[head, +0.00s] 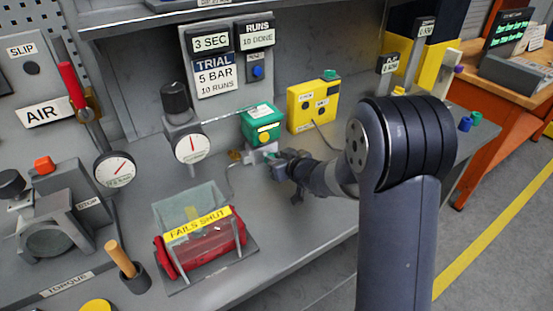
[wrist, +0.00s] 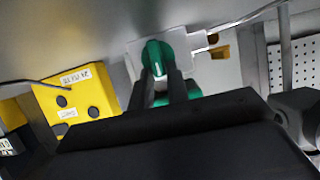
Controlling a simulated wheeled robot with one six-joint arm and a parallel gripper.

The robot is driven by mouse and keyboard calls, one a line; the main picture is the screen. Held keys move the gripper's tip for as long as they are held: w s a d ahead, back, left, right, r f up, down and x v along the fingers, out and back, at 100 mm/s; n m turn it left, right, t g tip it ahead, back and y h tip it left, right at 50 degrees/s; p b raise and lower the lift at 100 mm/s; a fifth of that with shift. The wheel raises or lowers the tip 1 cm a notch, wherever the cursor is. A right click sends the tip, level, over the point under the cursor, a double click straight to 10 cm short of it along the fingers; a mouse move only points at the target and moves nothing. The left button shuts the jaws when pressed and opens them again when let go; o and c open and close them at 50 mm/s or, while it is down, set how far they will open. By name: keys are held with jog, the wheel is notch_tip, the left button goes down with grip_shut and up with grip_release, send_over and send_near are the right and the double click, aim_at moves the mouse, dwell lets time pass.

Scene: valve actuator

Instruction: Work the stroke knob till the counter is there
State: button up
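In the wrist view a green knob with a white line (wrist: 155,58) sits on a pale plate. My gripper (head: 277,165) is low beside the base of the green box. In the wrist view my gripper's dark fingers (wrist: 163,80) stand apart, reaching up to the knob's lower part with green between them. Whether they press on it cannot be told. A small panel reading RUNS 10 DONE (head: 257,35) is on the back board; I cannot make out a running count.
A yellow box (head: 313,103) stands right of the green box, with a cable near my arm. A dial gauge (head: 190,148) is to the left. A red cylinder labelled FAILS SHUT (head: 205,246) lies in front. A brass fitting (wrist: 219,51) sticks out beside the pale plate.

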grip_shut()
jog(key=shift+d+r+p, duration=0.1)
jog(key=shift+r+p, duration=0.05)
jog(key=shift+p, duration=0.7)
jog(key=shift+w+d+r+m+y+p, duration=0.15)
jog(key=shift+m+y+p, duration=0.3)
jog(key=shift+p, duration=0.75)
jog(key=shift+d+m+g+y+p, duration=0.1)
jog(key=shift+m+g+y+p, duration=0.3)
jog(key=shift+p, duration=0.85)
jog(key=m+p, duration=0.2)
jog(key=shift+w+d+f+g+y+p, duration=0.15)
jog(key=shift+w+f+g+y+p, duration=0.1)
jog(key=shift+g+y+p, duration=0.1)
jog(key=shift+w+d+f+m+y+p, duration=0.1)
jog(key=shift+d+f+m+y+p, duration=0.1)
jog(key=shift+m+y+p, duration=0.3)
jog(key=shift+d+f+m+y+p, duration=0.1)
jog(key=shift+f+m+y+p, duration=0.15)
jog(key=shift+m, duration=0.4)
